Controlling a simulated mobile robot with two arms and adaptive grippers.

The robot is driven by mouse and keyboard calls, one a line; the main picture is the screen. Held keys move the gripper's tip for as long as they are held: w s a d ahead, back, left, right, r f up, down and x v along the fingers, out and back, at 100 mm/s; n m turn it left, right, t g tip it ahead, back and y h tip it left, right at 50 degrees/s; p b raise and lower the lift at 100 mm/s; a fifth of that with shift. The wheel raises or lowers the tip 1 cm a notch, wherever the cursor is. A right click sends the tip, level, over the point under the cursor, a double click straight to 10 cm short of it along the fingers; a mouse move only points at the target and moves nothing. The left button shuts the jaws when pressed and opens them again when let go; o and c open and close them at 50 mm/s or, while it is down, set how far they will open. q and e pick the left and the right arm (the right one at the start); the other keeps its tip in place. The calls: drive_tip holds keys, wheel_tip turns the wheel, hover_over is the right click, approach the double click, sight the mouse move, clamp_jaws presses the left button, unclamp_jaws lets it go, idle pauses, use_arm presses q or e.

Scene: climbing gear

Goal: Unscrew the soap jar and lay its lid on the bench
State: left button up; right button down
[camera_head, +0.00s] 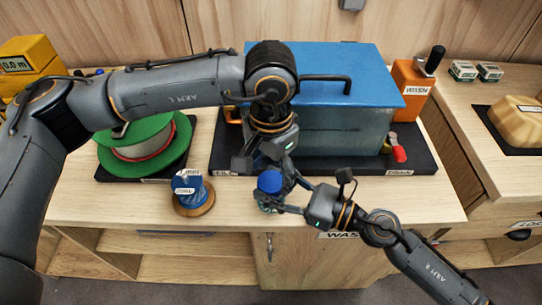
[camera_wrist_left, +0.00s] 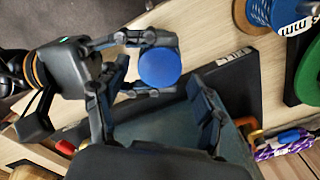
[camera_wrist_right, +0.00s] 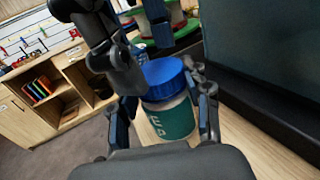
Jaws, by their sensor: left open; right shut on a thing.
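The soap jar has a blue lid (camera_head: 270,181) and a clear body with a teal label (camera_wrist_right: 170,122). It is upright near the bench's front edge, and its lid is on. My right gripper (camera_head: 279,208) is shut on the jar's body from the right, with one finger on each side below the lid, as the right wrist view shows. My left gripper (camera_head: 266,160) is open, pointing down just behind and above the lid. In the left wrist view the round lid (camera_wrist_left: 160,67) shows beyond its spread fingers, apart from them. The jar's base is mostly hidden.
A blue-lidded tank (camera_head: 345,125) on a black mat (camera_head: 425,160) stands close behind the grippers. A blue spool (camera_head: 190,188) on a wooden disc is to the left, with a green reel (camera_head: 170,150) behind it. Bare bench (camera_head: 390,200) lies to the right.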

use_arm(q)
drive_tip(key=shift+f, duration=0.8)
drive_tip(key=c, duration=1.2)
drive_tip(key=n, duration=0.6)
drive_tip(key=o, duration=1.3)
drive_tip(key=shift+c, duration=0.2)
